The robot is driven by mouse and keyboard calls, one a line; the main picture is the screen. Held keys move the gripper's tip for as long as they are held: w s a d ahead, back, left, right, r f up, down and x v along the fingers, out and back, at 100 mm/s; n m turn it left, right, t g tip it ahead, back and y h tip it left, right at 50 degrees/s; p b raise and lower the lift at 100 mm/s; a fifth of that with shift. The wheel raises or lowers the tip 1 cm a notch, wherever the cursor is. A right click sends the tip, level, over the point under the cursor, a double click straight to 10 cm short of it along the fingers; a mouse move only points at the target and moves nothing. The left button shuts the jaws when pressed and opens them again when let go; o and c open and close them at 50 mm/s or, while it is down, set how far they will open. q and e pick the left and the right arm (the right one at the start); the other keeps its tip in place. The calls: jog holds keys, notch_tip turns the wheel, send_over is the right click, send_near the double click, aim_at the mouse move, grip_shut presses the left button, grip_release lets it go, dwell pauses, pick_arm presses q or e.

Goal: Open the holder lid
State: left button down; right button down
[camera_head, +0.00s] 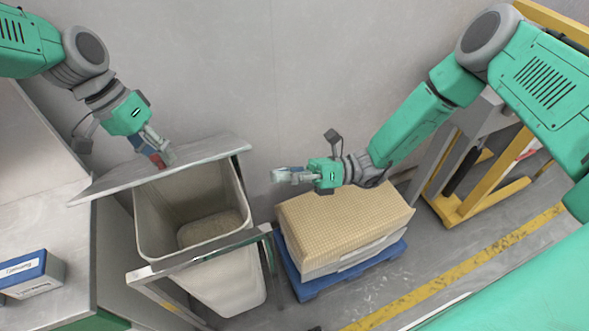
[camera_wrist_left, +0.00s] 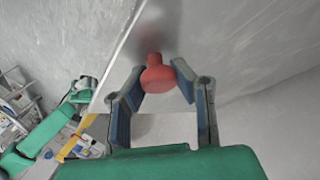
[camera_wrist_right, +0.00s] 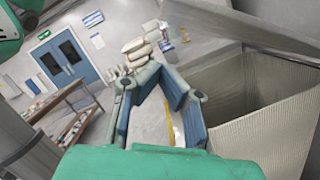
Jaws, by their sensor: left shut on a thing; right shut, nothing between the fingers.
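The holder lid (camera_head: 205,163) is a flat grey metal plate, lifted and tilted at the back of the holder (camera_head: 145,225), a tall pale bin. The bin's opening shows below it, with pale contents (camera_head: 210,230) inside. My left gripper (camera_head: 160,158) is shut on the lid's red knob (camera_wrist_left: 157,75). The knob sits between the fingers in the left wrist view, and the lid (camera_wrist_left: 165,40) lies behind it. My right gripper (camera_head: 282,175) is shut and empty, to the right of the lid and apart from it. In the right wrist view the bin's ribbed wall (camera_wrist_right: 260,125) is on the right.
A metal frame (camera_head: 195,254) stands along the bin's front. A stack of patterned tan sheets (camera_head: 345,222) sits on a blue pallet (camera_head: 312,288), near my right gripper. A steel counter (camera_head: 55,210) at left holds a blue and white box (camera_head: 30,272). A wall (camera_head: 330,70) stands behind.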

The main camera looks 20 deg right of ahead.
pick_arm(q)
jog(key=shift+w+a, duration=0.1)
jog(key=shift+a, duration=0.05)
pick_arm(e)
jog(key=w+a+r, duration=0.3)
jog(key=a+r, duration=0.1)
jog(key=shift+a, duration=0.2)
jog(key=shift+r, duration=0.1)
